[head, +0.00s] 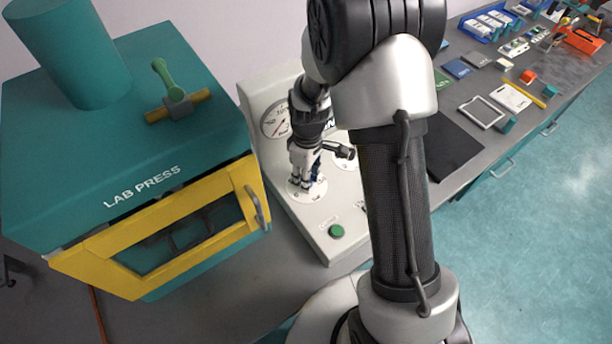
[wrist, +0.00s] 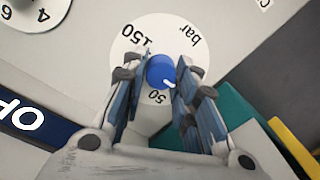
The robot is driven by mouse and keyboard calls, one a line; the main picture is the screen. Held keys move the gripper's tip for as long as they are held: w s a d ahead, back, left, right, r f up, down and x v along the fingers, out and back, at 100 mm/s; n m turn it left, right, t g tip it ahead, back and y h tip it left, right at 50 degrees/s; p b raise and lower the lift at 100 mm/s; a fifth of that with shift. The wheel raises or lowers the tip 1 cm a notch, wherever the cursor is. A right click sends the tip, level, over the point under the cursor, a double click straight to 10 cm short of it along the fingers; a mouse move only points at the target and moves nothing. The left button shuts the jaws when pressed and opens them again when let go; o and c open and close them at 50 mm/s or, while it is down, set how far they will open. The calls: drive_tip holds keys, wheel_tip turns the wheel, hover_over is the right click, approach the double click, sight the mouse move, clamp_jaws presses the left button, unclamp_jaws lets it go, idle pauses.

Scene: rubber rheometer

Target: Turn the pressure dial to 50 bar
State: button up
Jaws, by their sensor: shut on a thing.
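The pressure dial is a blue knob (wrist: 158,70) with a white pointer mark, set on a round white scale plate (wrist: 188,48) printed "150", "50" and "bar". In the wrist view the mark points down and to the right, close to the "50" and on its right side. My gripper (wrist: 161,74) has one finger on each side of the knob and is shut on it. In the head view my gripper (head: 304,180) reaches down onto the scale plate (head: 294,191) on the grey console (head: 330,215); it mostly hides the knob there.
A pressure gauge (head: 275,122) sits behind my gripper, and a green button (head: 336,231) in front. The teal lab press (head: 120,150) with its yellow door frame (head: 110,245) stands close on the left. Trays and small items lie on the bench at right.

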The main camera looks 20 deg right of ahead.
drive_tip(key=m, duration=0.5)
drive_tip(key=shift+m, duration=0.3)
drive_tip(key=m+p, duration=0.1)
drive_tip(key=m, duration=0.4)
drive_tip(key=shift+d, duration=0.1)
drive_tip(key=shift+m, duration=0.3)
drive_tip(key=o, duration=1)
drive_tip(key=shift+o, duration=0.2)
wheel_tip(320, 180, up, 12)
drive_tip(key=shift+d, duration=0.25)
drive_tip(key=shift+s, duration=0.1)
